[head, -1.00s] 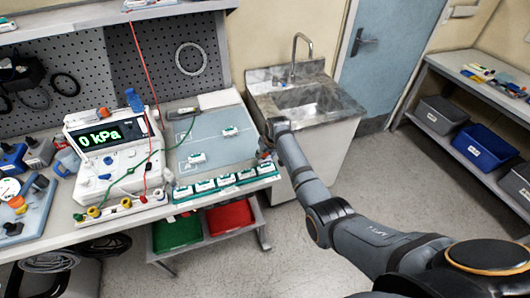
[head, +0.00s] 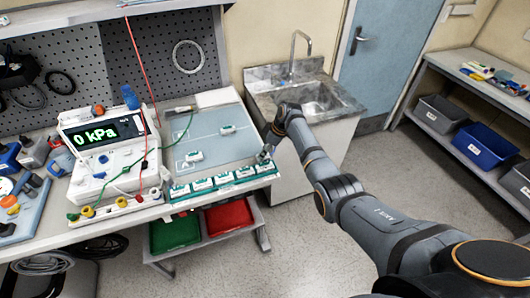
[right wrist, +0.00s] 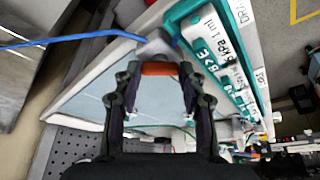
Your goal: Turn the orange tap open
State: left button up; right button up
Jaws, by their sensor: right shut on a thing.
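The orange tap (right wrist: 160,69) shows in the right wrist view as a short orange bar on a grey body at the bench edge. A blue tube (right wrist: 70,38) runs from that body to the left. My right gripper (right wrist: 158,74) is shut on the orange bar, with one finger at each end of it. In the head view my right gripper (head: 264,155) is at the bench's right front corner, beside the end of the tray, and hides the tap. My left gripper is out of view.
A teal tray (head: 223,188) with several white labelled blocks lies along the bench's front edge, close to my right gripper. A pump (head: 105,150) reading 0 kPa stands left. A sink (head: 308,100) is behind my right arm. Open floor lies to the right.

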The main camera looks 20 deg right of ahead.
jog(key=shift+n, duration=0.3)
jog(key=o, duration=1.1)
jog(key=shift+o, duration=0.2)
jog(key=shift+d+r, duration=0.1)
jog(key=shift+r, duration=0.15)
jog(key=v, duration=1.1)
jog(key=shift+d+r, duration=0.15)
jog(key=shift+r, duration=0.1)
